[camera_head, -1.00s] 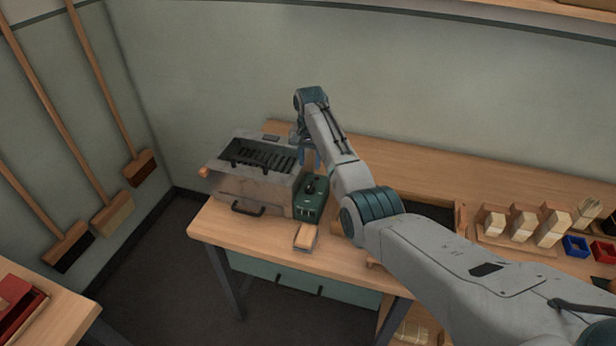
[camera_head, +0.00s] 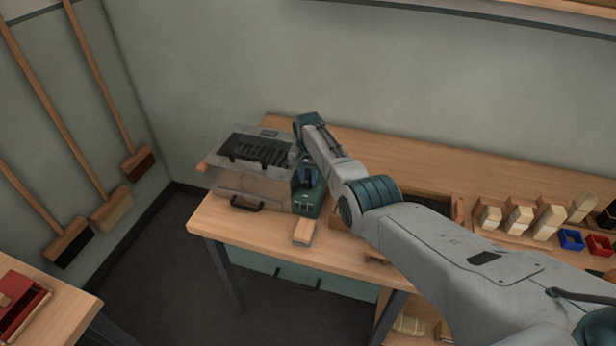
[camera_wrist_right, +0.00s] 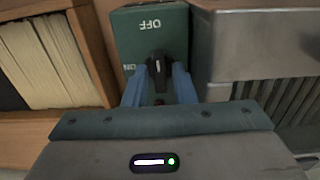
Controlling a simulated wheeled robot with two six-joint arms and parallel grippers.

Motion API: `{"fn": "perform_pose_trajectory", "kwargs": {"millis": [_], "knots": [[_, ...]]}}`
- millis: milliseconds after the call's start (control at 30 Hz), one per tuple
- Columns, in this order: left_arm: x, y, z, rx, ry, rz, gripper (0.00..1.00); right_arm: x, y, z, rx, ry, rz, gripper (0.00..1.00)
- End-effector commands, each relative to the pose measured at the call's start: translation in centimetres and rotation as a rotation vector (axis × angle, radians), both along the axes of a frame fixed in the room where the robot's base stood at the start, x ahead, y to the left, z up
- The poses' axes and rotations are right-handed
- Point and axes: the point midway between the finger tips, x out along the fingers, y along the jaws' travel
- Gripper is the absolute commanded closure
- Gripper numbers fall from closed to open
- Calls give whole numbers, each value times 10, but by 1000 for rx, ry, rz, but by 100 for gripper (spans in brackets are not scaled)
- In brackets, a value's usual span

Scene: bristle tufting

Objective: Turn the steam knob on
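The steam knob (camera_wrist_right: 157,72) is a black knob with a pale mark on the front of a green box (camera_wrist_right: 130,28). The mark points toward the "OFF" label; an "ON" label is at the left. My right gripper (camera_wrist_right: 160,78) has its two blue fingers on either side of the knob, looking open with narrow gaps. In the head view the green box (camera_head: 309,206) sits at the right of the grey steamer (camera_head: 240,187). My right gripper (camera_head: 307,172) is down over it and largely hides the knob. My left gripper is not in view.
A wooden block (camera_head: 304,232) lies on the bench in front of the green box. Brooms (camera_head: 115,208) lean at the left wall.

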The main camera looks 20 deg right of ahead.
Motion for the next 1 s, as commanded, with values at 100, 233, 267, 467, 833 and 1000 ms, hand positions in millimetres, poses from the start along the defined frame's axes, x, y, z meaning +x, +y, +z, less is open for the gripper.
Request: {"fn": "perform_pose_trajectory", "kwargs": {"millis": [100,233,267,467,833,1000], "knots": [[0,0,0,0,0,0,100,0,0,0,0,0,0,100],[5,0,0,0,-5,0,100,0,0,0,0,0,0,100],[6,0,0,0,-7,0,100,0,0,0,0,0,1,100],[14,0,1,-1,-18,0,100,0,0,0,0,0,30,100],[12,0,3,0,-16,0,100,0,0,1,1,-1,261,100],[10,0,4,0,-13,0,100,0,0,1,1,-1,422,100]]}}
